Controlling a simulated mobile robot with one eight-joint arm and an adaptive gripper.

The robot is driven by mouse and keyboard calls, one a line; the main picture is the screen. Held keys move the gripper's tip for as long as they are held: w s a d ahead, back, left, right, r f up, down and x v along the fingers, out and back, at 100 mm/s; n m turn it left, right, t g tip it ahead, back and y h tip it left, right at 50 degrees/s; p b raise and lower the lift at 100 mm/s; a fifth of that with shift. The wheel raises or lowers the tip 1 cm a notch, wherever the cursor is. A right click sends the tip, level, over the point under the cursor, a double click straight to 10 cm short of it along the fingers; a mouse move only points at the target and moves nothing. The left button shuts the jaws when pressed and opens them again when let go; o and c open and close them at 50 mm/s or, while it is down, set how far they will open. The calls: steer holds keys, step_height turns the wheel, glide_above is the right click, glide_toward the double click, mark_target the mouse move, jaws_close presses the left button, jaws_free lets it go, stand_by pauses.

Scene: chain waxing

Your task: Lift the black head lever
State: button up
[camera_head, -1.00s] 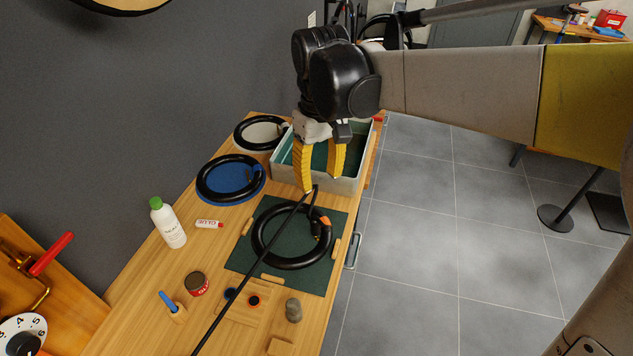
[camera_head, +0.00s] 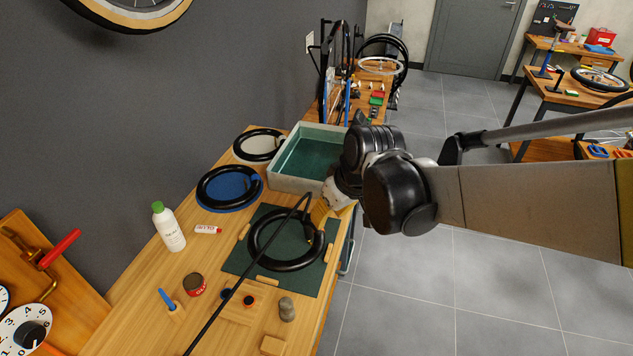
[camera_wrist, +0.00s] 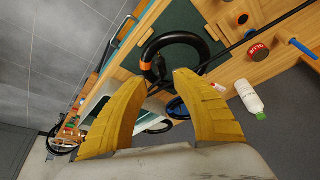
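A black inner tube (camera_head: 252,246) lies as a ring on the dark green mat (camera_head: 243,263). A thin black hose (camera_head: 244,278) runs across the mat to the tube's right side. In the wrist view a small black head (camera_wrist: 158,68) with an orange part (camera_wrist: 146,66) sits at the tube's inner edge. I cannot clearly tell the lever from the rest of the head. My gripper (camera_head: 318,216) is at the tube's right side in the head view, with one yellow finger partly hidden. In the wrist view its fingers (camera_wrist: 158,80) are apart, with the head beyond the gap, nothing held.
A grey-green bin (camera_head: 272,184) stands behind the mat. Other tubes lie on a blue disc (camera_head: 233,209) and a white disc (camera_head: 240,157).

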mark_target(313, 227)
steer(key=b+x, duration=0.1)
steer(key=x, duration=0.5)
steer(key=b+x, duration=0.1)
steer(key=x, duration=0.3)
steer(key=shift+w+b, duration=0.3)
steer(key=shift+b, duration=0.05)
steer(key=shift+c, duration=0.5)
jaws_close()
